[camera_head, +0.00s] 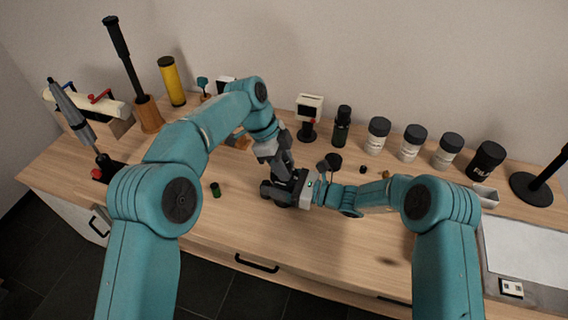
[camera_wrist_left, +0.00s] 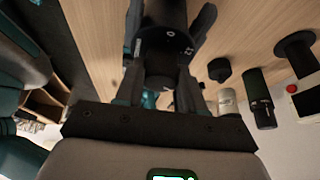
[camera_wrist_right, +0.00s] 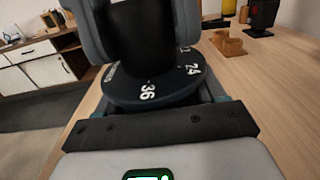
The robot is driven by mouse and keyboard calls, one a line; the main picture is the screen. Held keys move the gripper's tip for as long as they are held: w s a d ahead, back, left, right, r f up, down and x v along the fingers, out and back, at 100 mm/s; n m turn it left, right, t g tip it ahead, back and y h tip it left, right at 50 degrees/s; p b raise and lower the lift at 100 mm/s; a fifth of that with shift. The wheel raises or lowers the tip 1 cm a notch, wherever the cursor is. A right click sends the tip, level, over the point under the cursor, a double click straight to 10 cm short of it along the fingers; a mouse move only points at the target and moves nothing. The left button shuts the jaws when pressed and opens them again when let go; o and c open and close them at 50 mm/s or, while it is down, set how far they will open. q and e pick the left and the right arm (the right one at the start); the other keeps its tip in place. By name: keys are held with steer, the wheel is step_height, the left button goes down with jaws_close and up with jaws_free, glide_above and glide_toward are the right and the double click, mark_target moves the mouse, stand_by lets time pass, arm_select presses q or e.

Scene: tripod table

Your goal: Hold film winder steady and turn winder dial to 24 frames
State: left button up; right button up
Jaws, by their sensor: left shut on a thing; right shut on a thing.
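The black film winder (camera_head: 268,190) stands on the wooden table, mostly hidden by my grippers in the head view. My left gripper (camera_head: 283,176) comes down from above; the left wrist view shows its fingers on either side of the winder's black round body (camera_wrist_left: 165,45), closed on it. My right gripper (camera_head: 298,190) comes in from the right. In the right wrist view its fingers flank a black cylinder (camera_wrist_right: 140,35) of the winder. The dial disc (camera_wrist_right: 150,88) with white numbers lies around it, with 36 toward the camera and 24 to the right. The pointer mark cannot be made out.
A small green canister (camera_head: 215,189) stands left of the winder. A dark bottle (camera_head: 342,125) and several white black-lidded jars (camera_head: 377,136) stand behind on the right. The table front is clear.

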stand_by(0.5)
arm_select(q)
steer(key=o, duration=1)
steer(key=shift+o, duration=0.2)
steer(key=v, duration=0.7)
steer(key=shift+r, duration=0.15)
steer(key=shift+a, duration=0.1)
arm_select(e)
steer(key=o, duration=1.3)
steer(key=shift+d, duration=0.1)
